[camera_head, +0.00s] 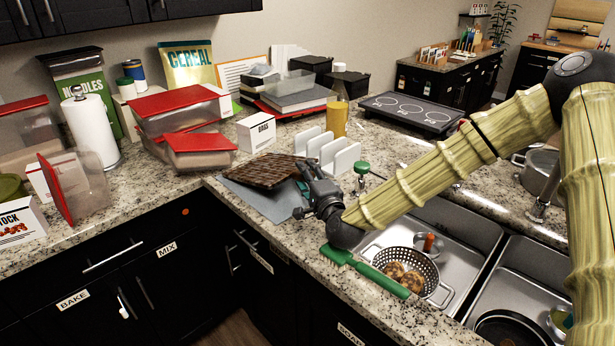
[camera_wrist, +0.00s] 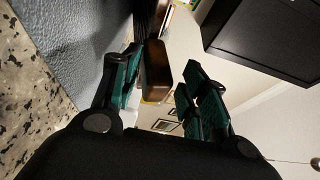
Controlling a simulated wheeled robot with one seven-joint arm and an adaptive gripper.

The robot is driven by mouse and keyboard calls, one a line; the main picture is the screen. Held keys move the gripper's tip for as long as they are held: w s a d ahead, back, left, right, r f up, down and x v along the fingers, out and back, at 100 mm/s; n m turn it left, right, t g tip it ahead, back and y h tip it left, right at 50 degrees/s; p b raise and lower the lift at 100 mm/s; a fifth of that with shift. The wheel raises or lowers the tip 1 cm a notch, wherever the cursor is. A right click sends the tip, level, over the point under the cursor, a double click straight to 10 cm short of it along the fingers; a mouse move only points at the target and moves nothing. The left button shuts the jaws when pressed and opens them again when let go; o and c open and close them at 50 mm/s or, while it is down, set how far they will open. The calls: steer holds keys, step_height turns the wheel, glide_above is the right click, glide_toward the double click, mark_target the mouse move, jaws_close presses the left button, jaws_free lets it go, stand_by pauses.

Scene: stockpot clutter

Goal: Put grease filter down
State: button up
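The grease filter (camera_head: 268,170) is a brown slatted panel lying over a blue-grey mat (camera_head: 258,201) on the counter. I cannot tell whether it lies fully flat on the mat. My gripper (camera_head: 306,188) is at the filter's right end, low over the counter. In the wrist view, the green-padded fingers of my gripper (camera_wrist: 163,82) are spread apart. A brown end of the filter (camera_wrist: 156,70) shows between them, close to the left finger, with a clear gap to the right finger. The mat (camera_wrist: 72,40) shows beyond the left finger.
A green brush (camera_head: 365,272) lies in front by the sink, which holds a colander (camera_head: 410,270). Red-lidded containers (camera_head: 180,110) crowd the left.

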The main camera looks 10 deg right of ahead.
steer(key=shift+r+p, duration=0.5)
steer(key=shift+r, duration=0.1)
steer(key=b+v, duration=0.2)
steer(key=v, duration=1)
steer(key=shift+b, duration=0.4)
